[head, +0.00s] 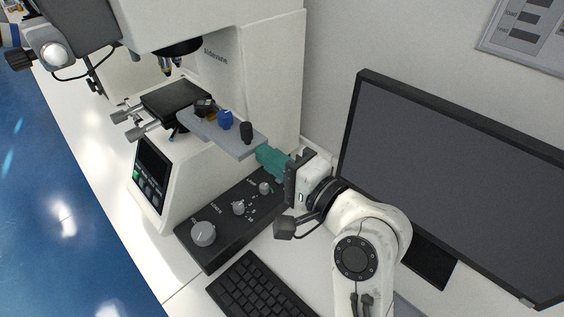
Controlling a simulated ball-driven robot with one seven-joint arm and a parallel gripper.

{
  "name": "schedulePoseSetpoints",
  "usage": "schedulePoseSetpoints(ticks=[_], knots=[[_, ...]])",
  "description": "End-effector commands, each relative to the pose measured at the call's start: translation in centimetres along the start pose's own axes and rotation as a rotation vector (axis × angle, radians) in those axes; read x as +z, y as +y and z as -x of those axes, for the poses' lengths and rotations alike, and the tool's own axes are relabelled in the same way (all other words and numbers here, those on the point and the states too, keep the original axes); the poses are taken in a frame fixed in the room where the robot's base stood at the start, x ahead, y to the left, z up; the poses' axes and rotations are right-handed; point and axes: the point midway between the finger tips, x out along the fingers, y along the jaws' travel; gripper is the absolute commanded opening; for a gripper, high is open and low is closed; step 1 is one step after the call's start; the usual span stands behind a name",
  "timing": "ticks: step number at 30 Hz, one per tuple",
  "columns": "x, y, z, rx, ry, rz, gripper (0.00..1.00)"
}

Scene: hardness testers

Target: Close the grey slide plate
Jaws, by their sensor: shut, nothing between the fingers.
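The grey slide plate (215,137) sticks out to the right from beside the black stage (176,98) of the hardness tester (268,75). A blue knob (225,120), a black knob (246,132) and a small dark and gold piece stand on top of it. My gripper (262,153) has teal fingers, which are shut and empty. Their tips are right at the plate's right end; I cannot tell whether they touch it. The plate's far left end is partly hidden by the parts on it.
A black control box (220,225) with several silver knobs lies below the plate and my gripper. A keyboard (255,290) is in front of it. A large monitor (455,180) stands to the right. The tester's objective (168,65) hangs above the stage.

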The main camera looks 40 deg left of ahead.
Motion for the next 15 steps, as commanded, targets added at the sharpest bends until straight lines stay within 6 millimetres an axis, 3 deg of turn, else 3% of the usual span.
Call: schedulePoseSetpoints(ticks=[3, 7, 11, 15], knots=[[0.2, -0.2, -3.8, 0.003, -0.006, 0.001, 0.0], [0.1, -0.1, -7.0, 0.002, -0.004, 0.001, 0.0], [0.1, 0.0, -9.1, 0.001, -0.003, 0.001, 0.0], [0.1, 0.0, -9.8, 0.001, -0.001, 0.0, 0.0]])
